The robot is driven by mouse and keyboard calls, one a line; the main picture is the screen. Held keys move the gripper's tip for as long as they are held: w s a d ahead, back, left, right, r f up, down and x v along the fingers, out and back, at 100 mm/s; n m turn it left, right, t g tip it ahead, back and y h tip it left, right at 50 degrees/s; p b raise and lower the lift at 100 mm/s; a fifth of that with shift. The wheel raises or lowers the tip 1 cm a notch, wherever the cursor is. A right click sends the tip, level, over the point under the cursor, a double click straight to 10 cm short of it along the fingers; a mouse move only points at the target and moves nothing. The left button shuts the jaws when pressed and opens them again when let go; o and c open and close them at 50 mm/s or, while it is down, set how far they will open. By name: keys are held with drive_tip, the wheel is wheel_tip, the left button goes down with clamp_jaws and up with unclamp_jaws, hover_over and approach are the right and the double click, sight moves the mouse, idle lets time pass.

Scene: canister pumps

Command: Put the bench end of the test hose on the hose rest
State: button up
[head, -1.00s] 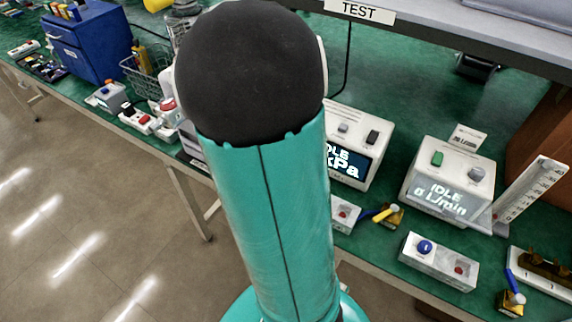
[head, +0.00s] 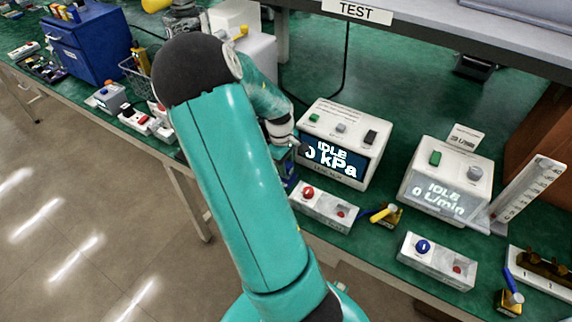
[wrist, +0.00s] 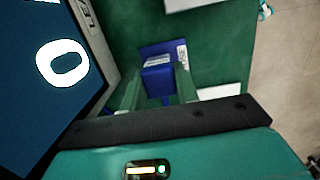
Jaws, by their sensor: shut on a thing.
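My gripper (wrist: 160,92) is shut on a blue piece (wrist: 158,76). In the wrist view its two fingers reach down on either side of this piece, over the green bench. I cannot tell where the piece and the base meet. In the head view my wrist is beside the left side of the kPa meter (head: 340,150), and a bit of blue (head: 290,172) shows below it. I cannot make out the test hose's bench end or the hose rest for sure.
The kPa meter stands close to my gripper and reads IDLE, 0 kPa. A red-button box (head: 325,205) is in front of it. The L/min meter (head: 445,190) is farther right. White boxes (head: 245,50) stand behind my arm. The bench's front edge is near.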

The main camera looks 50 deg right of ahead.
drive_tip(key=shift+f, duration=0.1)
drive_tip(key=shift+f, duration=0.1)
drive_tip(key=o, duration=1.1)
drive_tip(key=r, duration=0.4)
drive_tip(key=w+r, duration=0.1)
drive_tip(key=r, duration=0.7)
drive_tip(key=shift+w+r, duration=0.15)
drive_tip(key=shift+w, duration=0.15)
drive_tip(key=w+a+r+t, duration=0.1)
drive_tip(key=a+r, duration=0.2)
drive_tip(key=a, duration=0.4)
drive_tip(key=w+a+r+t+y, duration=0.1)
drive_tip(key=a+r+t, duration=0.1)
drive_tip(key=a+r, duration=0.35)
drive_tip(key=w+a+r+t, duration=0.1)
drive_tip(key=a+r, duration=0.1)
drive_tip(key=a, duration=0.7)
drive_tip(key=s+a+r+t, duration=0.1)
drive_tip(key=s+a, duration=0.1)
drive_tip(key=a, duration=0.2)
drive_tip(key=s+a+r+t, duration=0.1)
drive_tip(key=s+a+r, duration=0.1)
drive_tip(key=a, duration=0.3)
drive_tip(key=s+a+r+m+t, duration=0.1)
drive_tip(key=s+a, duration=0.2)
drive_tip(key=a, duration=0.2)
drive_tip(key=shift+s+a+r+h, duration=0.25)
drive_tip(key=shift+s+r+h, duration=0.05)
drive_tip(key=shift+h, duration=0.1)
